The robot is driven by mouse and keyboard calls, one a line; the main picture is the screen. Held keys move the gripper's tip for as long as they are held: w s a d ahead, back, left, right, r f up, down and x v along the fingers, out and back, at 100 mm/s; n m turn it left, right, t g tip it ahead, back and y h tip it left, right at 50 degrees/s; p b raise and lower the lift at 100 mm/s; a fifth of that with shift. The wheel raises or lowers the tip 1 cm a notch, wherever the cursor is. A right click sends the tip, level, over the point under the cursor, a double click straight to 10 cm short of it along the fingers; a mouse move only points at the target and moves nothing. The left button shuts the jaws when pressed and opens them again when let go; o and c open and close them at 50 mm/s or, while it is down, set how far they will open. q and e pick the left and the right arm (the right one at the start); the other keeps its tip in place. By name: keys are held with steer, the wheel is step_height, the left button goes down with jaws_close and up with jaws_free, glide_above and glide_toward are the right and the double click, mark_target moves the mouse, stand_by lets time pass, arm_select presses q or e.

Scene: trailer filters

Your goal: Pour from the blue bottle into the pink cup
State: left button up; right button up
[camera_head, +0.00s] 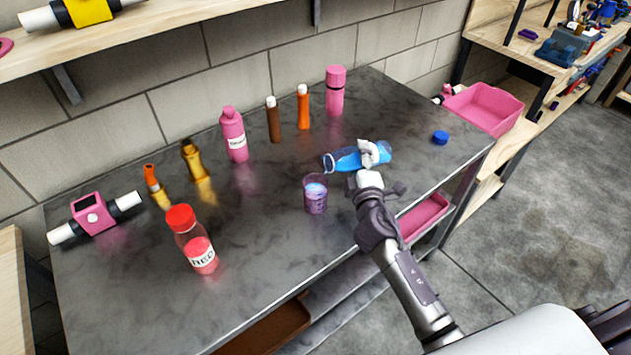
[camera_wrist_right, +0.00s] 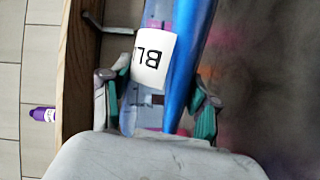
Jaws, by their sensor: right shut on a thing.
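The blue bottle (camera_head: 345,160) is clear with blue contents and a white label. It is tilted nearly horizontal above the table, with its open end to the left. My right gripper (camera_head: 370,158) is shut on its middle; in the right wrist view the fingers (camera_wrist_right: 160,105) stand on both sides of the bottle (camera_wrist_right: 187,60). The pink cup (camera_head: 315,199) is see-through and stands upright on the table, below and left of the bottle's mouth, with bluish liquid showing inside. I cannot tell whether a stream is falling. My left gripper is not in view.
A blue cap (camera_head: 440,138) lies at the table's right. Pink bottle (camera_head: 233,135), pink flask (camera_head: 335,92), orange and brown bottles stand along the back. A red-capped bottle (camera_head: 193,240) stands front left. A pink bin (camera_head: 484,108) is beyond the right edge.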

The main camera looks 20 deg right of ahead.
steer(key=shift+a+r+n+t+b, duration=0.1)
steer(key=shift+r+n+t+b, duration=0.2)
steer(key=shift+r+n, duration=0.35)
stand_by(1.4)
